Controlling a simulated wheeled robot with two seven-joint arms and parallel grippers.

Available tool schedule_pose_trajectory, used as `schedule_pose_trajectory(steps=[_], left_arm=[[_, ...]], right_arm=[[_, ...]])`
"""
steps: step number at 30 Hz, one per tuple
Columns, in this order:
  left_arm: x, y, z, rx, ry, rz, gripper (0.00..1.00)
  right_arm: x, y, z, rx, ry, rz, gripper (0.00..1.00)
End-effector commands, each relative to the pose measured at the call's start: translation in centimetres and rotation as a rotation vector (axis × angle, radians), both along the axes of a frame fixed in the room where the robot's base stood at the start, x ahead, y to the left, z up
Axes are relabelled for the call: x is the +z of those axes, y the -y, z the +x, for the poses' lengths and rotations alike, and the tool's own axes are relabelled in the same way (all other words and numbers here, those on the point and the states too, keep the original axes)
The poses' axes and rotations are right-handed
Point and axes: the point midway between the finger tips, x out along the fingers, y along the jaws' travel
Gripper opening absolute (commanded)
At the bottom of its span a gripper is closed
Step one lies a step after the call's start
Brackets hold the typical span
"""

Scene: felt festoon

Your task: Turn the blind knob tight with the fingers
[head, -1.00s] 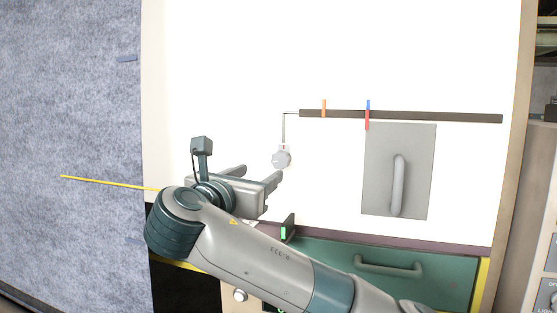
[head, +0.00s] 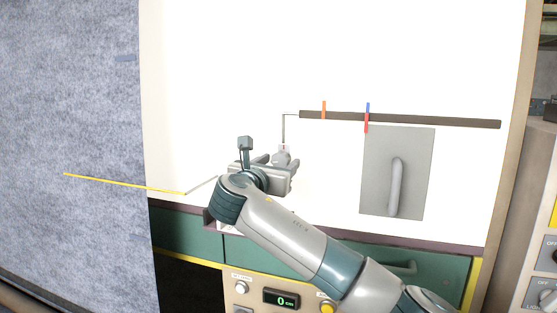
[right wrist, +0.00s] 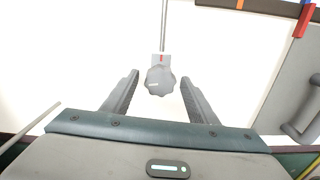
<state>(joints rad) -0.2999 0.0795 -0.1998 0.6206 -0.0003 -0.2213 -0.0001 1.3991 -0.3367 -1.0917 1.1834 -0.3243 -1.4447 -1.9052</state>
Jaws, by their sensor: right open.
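The blind knob (right wrist: 160,80) is a grey lobed knob below a small white plate with a red mark, at the lower end of a thin rod on the white wall. In the head view the knob (head: 284,159) is partly hidden by my right gripper (head: 281,160). In the right wrist view my right gripper (right wrist: 160,92) is open, its two fingers on either side of the knob with clear gaps. I cannot tell how far the fingertips are from the wall. My left gripper is not in view.
A dark rail (head: 420,119) with orange and red-blue clips runs right of the rod. A grey panel with a handle (head: 397,187) is at right. Below are a green drawer front (head: 440,270) and a control panel with a display (head: 281,301). A yellow rod (head: 120,184) is at left.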

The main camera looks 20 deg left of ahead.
Motion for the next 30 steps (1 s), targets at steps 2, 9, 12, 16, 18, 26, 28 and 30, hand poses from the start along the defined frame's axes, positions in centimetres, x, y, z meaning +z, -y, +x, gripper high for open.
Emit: schedule_pose_trajectory(steps=[2, 9, 12, 16, 18, 26, 28, 30], left_arm=[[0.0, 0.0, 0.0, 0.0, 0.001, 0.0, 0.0], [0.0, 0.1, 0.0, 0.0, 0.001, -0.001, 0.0], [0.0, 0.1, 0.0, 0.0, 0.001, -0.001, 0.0], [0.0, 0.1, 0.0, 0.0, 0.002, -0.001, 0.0], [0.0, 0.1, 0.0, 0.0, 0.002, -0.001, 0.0], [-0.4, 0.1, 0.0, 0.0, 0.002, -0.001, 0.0], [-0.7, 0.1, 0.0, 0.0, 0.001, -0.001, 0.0], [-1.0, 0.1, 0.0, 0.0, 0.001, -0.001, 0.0]], right_arm=[[0.0, 0.0, 0.1, 0.0, 0.0, 0.0, 0.53], [0.0, 0.0, 0.1, 0.0, 0.0, 0.0, 0.49], [0.0, 0.0, 0.1, 0.0, 0.0, 0.0, 0.25], [0.0, 0.0, 0.1, 0.001, 0.0, 0.0, 0.12], [0.0, 0.0, 0.1, 0.001, 0.0, 0.001, 0.12], [-0.1, 0.0, 0.1, 0.001, 0.001, 0.038, 0.12], [-0.2, 0.0, 0.1, 0.001, 0.002, 0.062, 0.12], [-0.2, 0.0, 0.1, 0.001, 0.003, 0.093, 0.12]])
